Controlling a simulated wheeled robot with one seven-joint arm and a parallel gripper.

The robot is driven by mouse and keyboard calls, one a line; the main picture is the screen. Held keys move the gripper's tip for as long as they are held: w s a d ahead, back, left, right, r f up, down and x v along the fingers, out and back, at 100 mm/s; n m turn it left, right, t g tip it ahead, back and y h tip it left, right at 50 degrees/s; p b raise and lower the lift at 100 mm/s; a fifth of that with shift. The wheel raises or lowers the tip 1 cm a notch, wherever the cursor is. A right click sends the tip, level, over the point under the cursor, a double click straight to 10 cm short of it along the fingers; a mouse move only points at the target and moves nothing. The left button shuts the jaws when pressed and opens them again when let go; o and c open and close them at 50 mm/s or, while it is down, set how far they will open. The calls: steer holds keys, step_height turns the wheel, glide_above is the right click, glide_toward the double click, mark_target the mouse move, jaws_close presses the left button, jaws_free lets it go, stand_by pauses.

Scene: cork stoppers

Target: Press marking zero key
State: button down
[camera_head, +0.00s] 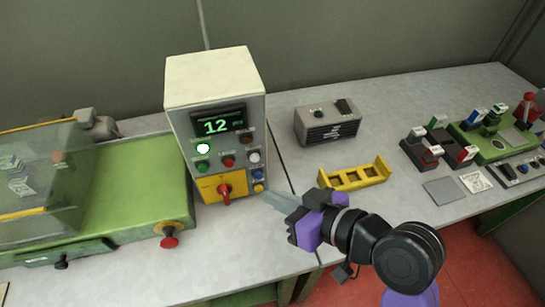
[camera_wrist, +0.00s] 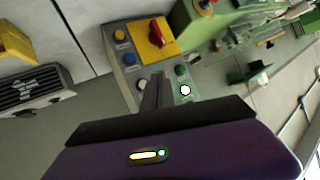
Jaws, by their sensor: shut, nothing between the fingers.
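The control box (camera_head: 185,115) stands upright on the bench with a lit display (camera_head: 218,124) reading 12. The key labels are too small to read. My gripper (camera_head: 268,198) is shut and empty, its tips at the box's lower right. In the wrist view its fingers (camera_wrist: 157,76) overlap the box face between white and green keys, hiding the red key; contact cannot be told.
A yellow panel with a red rotary switch (camera_head: 225,190) is low on the box. A green machine (camera_head: 135,205) with a guard stands left. A grey vented box (camera_head: 328,124) and yellow rack (camera_head: 354,176) lie right. Stamps (camera_head: 430,150) stand farther right.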

mark_target(255, 158)
steer(key=shift+s+a+f+n+g, duration=0.1)
steer(key=shift+s+f+n+g, duration=0.2)
steer(key=shift+s+f+g, duration=0.4)
steer(key=w+a+b, duration=0.1)
steer(key=w+a, duration=0.1)
steer(key=w, duration=0.6)
steer(key=shift+w+a, duration=0.15)
steer(key=shift+a, duration=0.1)
steer(key=shift+w, duration=0.2)
stand_by(1.7)
steer(key=shift+w+a, duration=0.1)
steer(key=shift+w, duration=0.1)
steer(key=shift+w+a, duration=0.1)
steer(key=shift+w, duration=0.35)
stand_by(0.7)
steer(key=shift+s, duration=0.15)
steer(key=shift+s+d+p, duration=0.25)
steer(key=shift+s+p, duration=0.1)
steer(key=shift+s, duration=0.35)
